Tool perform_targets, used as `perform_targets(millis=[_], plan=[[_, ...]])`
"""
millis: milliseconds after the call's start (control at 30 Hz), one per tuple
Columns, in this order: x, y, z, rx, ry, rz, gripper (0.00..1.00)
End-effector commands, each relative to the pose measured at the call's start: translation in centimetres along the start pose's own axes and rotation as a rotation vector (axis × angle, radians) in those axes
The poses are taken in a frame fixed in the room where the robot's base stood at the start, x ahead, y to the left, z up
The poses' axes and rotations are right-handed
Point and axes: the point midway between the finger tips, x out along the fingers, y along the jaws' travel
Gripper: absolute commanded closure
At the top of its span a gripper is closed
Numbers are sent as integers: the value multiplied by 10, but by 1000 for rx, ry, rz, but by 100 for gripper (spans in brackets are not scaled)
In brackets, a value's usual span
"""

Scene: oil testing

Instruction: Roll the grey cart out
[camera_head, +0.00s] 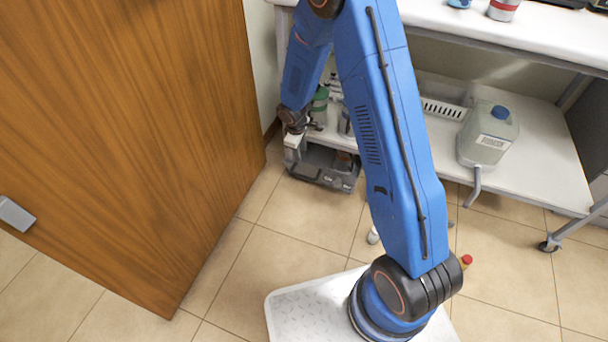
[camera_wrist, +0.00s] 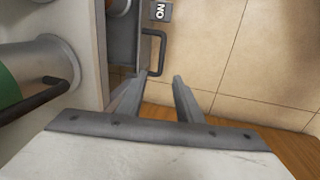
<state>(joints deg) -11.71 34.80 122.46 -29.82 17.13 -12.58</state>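The grey cart (camera_head: 320,176) is a low, box-like thing on the floor under the lower shelf of the white bench. Its near edge shows beside the shelf in the head view. In the wrist view, part of the cart (camera_wrist: 124,42) shows with a dark loop handle (camera_wrist: 162,50) on its side. My gripper (camera_wrist: 158,84) is open, and the handle lies just beyond its fingertips, roughly in line with the gap between them. I cannot tell whether they touch. In the head view, my gripper is small and partly hidden at the cart's left end.
A wooden door (camera_head: 120,130) stands close on the left. The bench's lower shelf (camera_head: 535,160) holds a jug (camera_head: 487,135), a white basket (camera_head: 445,100) and bottles near my gripper. A bench caster (camera_head: 548,246) stands at right. The tiled floor (camera_head: 310,215) before the cart is clear.

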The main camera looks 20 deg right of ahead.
Motion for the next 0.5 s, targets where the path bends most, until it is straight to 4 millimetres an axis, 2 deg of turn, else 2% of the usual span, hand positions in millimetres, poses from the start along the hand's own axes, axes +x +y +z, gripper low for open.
perform_targets(millis=[100,333,500], plan=[[14,-4,-3,-20,-2,-7,68],[29,-5,-4,-26,-3,-9,68],[52,-5,-4,-25,-3,-9,68]])
